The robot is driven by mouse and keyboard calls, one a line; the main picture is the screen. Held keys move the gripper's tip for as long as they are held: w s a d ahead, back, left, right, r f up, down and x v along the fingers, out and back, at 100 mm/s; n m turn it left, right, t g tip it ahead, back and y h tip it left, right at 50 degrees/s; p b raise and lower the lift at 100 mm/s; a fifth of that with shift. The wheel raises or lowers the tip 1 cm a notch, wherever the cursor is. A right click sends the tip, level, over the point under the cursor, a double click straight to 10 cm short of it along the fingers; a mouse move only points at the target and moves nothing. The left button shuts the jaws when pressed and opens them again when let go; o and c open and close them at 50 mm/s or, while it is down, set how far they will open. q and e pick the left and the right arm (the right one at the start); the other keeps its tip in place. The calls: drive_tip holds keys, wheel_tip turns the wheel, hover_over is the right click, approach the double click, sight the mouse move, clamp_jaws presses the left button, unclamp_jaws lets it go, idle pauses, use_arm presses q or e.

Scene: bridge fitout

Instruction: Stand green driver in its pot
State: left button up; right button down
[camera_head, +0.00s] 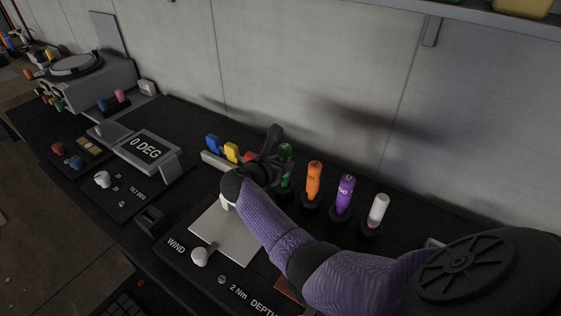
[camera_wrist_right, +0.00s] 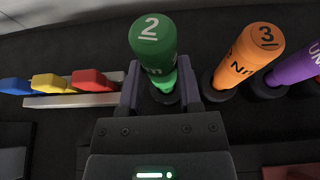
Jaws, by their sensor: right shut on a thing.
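The green driver (camera_wrist_right: 155,45), marked 2, stands upright between the fingers of my right gripper (camera_wrist_right: 160,95) in the right wrist view. Its lower end meets a dark round pot (camera_wrist_right: 166,97), though the fingers hide part of that, so I cannot tell how deep it sits. In the head view the green driver (camera_head: 287,153) shows just right of my right gripper (camera_head: 277,160), at the left end of a row of drivers. My right gripper is shut on it. My left gripper is not in view.
An orange driver (camera_head: 314,177), a purple driver (camera_head: 344,192) and a white driver (camera_head: 378,209) stand in pots to the right. Blue, yellow and red pieces sit on a pale rack (camera_head: 217,163) to the left. A wall (camera_head: 300,70) rises behind the bench.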

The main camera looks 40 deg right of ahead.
drive_tip(key=shift+f+b, duration=0.4)
drive_tip(key=shift+f, duration=0.25)
drive_tip(key=shift+c, duration=1)
unclamp_jaws()
drive_tip(key=p+v, duration=0.4)
drive_tip(key=v, duration=0.6)
